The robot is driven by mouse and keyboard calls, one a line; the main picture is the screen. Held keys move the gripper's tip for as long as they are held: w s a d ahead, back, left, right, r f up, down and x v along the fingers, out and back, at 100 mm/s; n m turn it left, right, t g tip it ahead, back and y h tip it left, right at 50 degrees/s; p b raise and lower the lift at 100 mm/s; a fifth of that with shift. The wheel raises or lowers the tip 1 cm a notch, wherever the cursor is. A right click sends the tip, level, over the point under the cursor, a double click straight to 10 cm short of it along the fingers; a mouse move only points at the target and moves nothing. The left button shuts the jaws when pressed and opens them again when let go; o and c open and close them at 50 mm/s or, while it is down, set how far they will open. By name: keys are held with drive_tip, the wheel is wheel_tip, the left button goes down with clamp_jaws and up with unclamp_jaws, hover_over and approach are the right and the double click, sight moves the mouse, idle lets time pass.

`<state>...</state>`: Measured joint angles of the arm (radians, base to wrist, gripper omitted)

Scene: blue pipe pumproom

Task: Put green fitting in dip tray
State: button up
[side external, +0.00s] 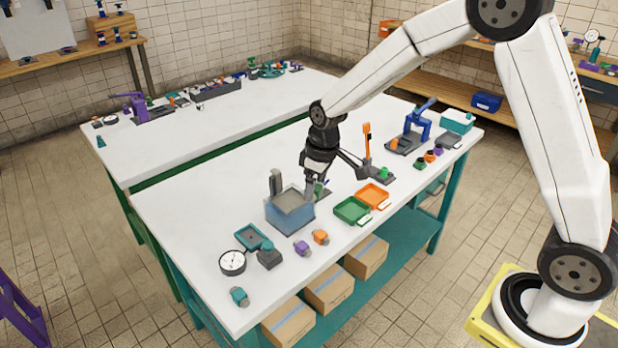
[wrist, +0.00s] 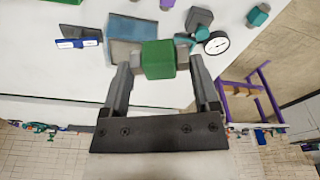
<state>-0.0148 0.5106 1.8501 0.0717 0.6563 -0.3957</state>
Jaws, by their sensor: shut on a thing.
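My gripper (wrist: 160,68) is shut on the green fitting (wrist: 158,58), a green block with grey ends between the two fingers in the wrist view. In the side view my gripper (side external: 314,188) is low at the right edge of a blue-walled, grey-topped open box, which looks like the dip tray (side external: 290,217). The fitting is mostly hidden there by the fingers. In the wrist view the dip tray (wrist: 126,27) lies just beyond the fitting, which covers part of it. I cannot tell the exact height of the fitting above it.
A green tray (side external: 352,211) and an orange tray (side external: 373,196) lie to the right. A purple fitting (side external: 302,248), an orange fitting (side external: 320,237), a round gauge (side external: 232,263) and a teal tray (side external: 249,236) stand nearer the front.

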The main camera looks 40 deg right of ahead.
drive_tip(key=d+m, duration=0.1)
drive_tip(key=d+r+m, duration=0.1)
drive_tip(key=d+m, duration=0.1)
drive_tip(key=m, duration=0.1)
drive_tip(key=shift+s+r+h, duration=0.3)
drive_tip(key=shift+s+r, duration=0.05)
drive_tip(key=shift+r, duration=0.05)
drive_tip(key=shift+w, duration=0.1)
approach(289, 200)
drive_tip(key=shift+s+a+f, duration=0.1)
drive_tip(key=shift+s+f, duration=0.2)
drive_tip(key=shift+f, duration=0.2)
drive_tip(key=shift+w+f, duration=0.5)
drive_tip(key=shift+f, duration=0.1)
drive_tip(key=shift+w+f, duration=0.15)
drive_tip(key=shift+f, duration=0.05)
drive_tip(key=shift+w+f, duration=0.1)
drive_tip(key=shift+f, duration=1.45)
drive_tip(key=shift+f, duration=0.15)
